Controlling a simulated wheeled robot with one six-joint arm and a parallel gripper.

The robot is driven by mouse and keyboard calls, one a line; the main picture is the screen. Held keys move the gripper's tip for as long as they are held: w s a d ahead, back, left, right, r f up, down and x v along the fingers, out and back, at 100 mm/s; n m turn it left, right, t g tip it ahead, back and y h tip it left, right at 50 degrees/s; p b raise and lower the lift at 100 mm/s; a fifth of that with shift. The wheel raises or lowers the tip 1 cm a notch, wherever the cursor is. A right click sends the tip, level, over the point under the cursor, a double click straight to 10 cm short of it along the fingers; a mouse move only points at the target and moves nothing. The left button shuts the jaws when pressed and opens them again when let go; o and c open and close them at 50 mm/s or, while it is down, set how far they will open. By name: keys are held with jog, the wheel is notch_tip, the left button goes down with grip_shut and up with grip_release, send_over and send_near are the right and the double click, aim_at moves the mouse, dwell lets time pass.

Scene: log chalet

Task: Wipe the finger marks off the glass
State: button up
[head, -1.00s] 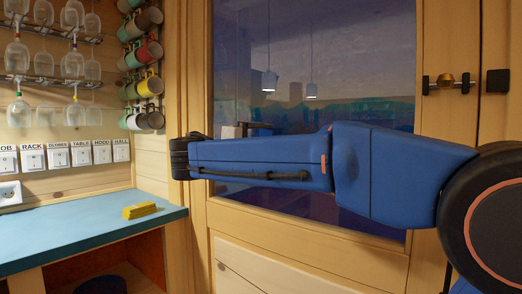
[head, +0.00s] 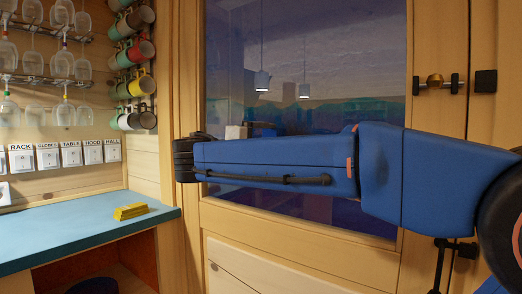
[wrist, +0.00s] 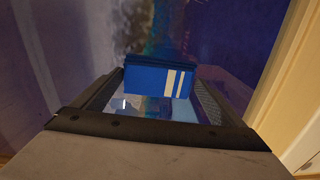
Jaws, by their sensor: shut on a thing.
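The glass (head: 300,75) is a dark pane in a wooden door frame, with reflections of lamps on it; it also fills much of the wrist view (wrist: 60,50). I cannot make out finger marks for sure. My gripper (wrist: 158,82) is shut on a blue pad (wrist: 145,78) with two white stripes, perhaps a folded cloth. The pad faces the glass; I cannot tell whether it touches. My blue arm reaches across the pane in the head view and hides part of it. The gripper itself does not show clearly there.
A blue counter (head: 60,225) stands at left with a yellow block (head: 131,211) on it. Above it are labelled switches (head: 70,155), hanging glasses (head: 60,65) and mugs (head: 132,50). A door latch (head: 436,82) is at right of the pane.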

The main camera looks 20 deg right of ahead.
jog(key=shift+s+d, duration=4.6)
jog(key=shift+s, duration=1.5)
jog(key=shift+w+a+r, duration=1.1)
jog(key=shift+w+a, duration=4.5)
jog(key=shift+w, duration=2.2)
jog(key=shift+s+d+r, duration=0.35)
jog(key=shift+s, duration=0.2)
jog(key=shift+s+d+r, duration=0.35)
jog(key=shift+s+r, duration=0.05)
jog(key=shift+s, duration=0.2)
jog(key=shift+s+d+r, duration=0.35)
jog(key=shift+s, duration=0.2)
